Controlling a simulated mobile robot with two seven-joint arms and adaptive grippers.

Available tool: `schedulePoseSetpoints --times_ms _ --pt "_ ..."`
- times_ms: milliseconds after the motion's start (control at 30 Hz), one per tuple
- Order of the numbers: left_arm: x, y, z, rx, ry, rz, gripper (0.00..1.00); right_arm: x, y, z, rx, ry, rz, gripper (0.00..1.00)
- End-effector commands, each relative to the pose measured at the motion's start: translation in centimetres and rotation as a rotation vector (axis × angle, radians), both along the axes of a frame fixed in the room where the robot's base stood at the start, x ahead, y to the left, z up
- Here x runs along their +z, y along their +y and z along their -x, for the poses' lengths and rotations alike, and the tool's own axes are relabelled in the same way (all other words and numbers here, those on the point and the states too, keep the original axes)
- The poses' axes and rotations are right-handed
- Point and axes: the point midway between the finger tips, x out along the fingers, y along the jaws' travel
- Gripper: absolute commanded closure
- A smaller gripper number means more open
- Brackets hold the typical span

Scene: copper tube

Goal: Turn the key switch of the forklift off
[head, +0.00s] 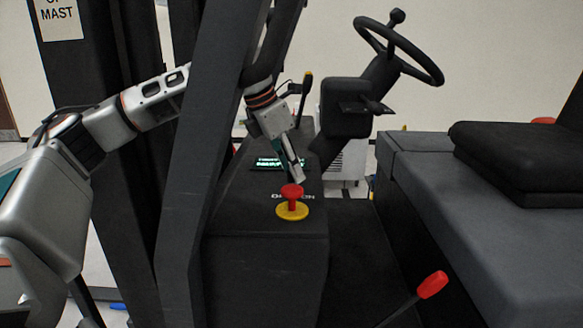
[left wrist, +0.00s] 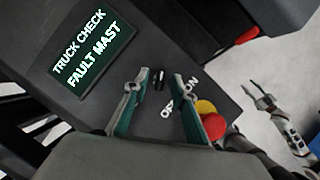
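The key switch (left wrist: 160,80) is a small black knob on the dark forklift console (head: 265,260), beside a white OFF/ON label (left wrist: 179,99). In the left wrist view it appears between the tips of my left gripper (left wrist: 161,85), whose two fingers are spread apart. I cannot tell whether they touch it. In the head view my left gripper (head: 297,172) points down at the console, and the key switch is hidden behind it. My right gripper (left wrist: 262,95) shows at the right of the left wrist view, away from the console, with its fingers apart.
A red push button (head: 292,192) on a yellow base (head: 292,211) stands close to the left gripper. A lit display (left wrist: 92,45) reads "TRUCK CHECK FAULT MAST". A dark mast post (head: 205,150) crosses before my left arm. The steering wheel (head: 405,45) and seat (head: 520,165) are right.

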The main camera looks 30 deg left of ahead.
Motion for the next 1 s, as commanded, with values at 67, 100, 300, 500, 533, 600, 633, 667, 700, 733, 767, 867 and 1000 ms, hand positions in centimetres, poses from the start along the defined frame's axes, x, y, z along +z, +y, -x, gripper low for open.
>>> schedulePoseSetpoints --times_ms 67,100,300,500,533,600,633,667,700,733,767,867,1000 --pt "-0.04 -0.02 0.0 0.0 0.0 0.0 0.74 0.0 -0.01 -0.02 0.0 0.0 0.0 0.6" --pt "-0.04 -0.02 0.0 0.0 0.0 0.0 0.74 0.0 -0.01 -0.02 0.0 0.0 0.0 0.6" --pt "-0.03 -0.01 0.0 -0.001 0.001 -0.001 1.0 0.01 -0.02 -0.02 0.0 0.0 0.0 0.6" --pt "-0.01 -0.01 0.01 0.001 0.0 0.0 1.0 -0.01 -0.03 -0.02 -0.001 0.0 0.001 0.6" --pt "-0.01 -0.01 0.01 0.002 0.0 0.0 1.0 -0.01 -0.03 -0.02 -0.001 0.0 0.001 0.6" --pt "-0.01 -0.02 0.02 0.01 0.0 0.0 1.0 -0.02 -0.03 -0.03 0.0 0.0 0.0 0.6" --pt "-0.01 -0.04 0.02 0.015 0.0 0.0 1.0 -0.03 -0.03 -0.02 0.0 0.0 0.0 0.6" --pt "-0.01 -0.05 0.03 0.022 0.0 -0.001 1.0 -0.04 -0.03 -0.03 0.0 0.0 0.0 0.6" --pt "-0.02 -0.07 0.03 0.034 0.0 0.0 1.0 -0.05 -0.02 -0.03 0.0 0.0 0.0 0.6" --pt "-0.02 -0.07 0.03 0.043 -0.001 -0.001 1.0 -0.06 -0.02 -0.02 0.0 0.0 0.0 0.6" --pt "-0.01 -0.08 0.02 0.056 -0.001 -0.002 1.0 -0.07 -0.02 -0.03 0.0 0.0 0.0 0.6" --pt "-0.01 -0.12 0.05 0.11 0.0 -0.001 1.0 -0.12 0.01 -0.04 0.0 -0.001 0.0 0.6" --pt "0.0 -0.21 0.07 0.214 -0.001 -0.001 1.0 -0.14 0.12 -0.05 0.001 -0.001 -0.002 0.6"
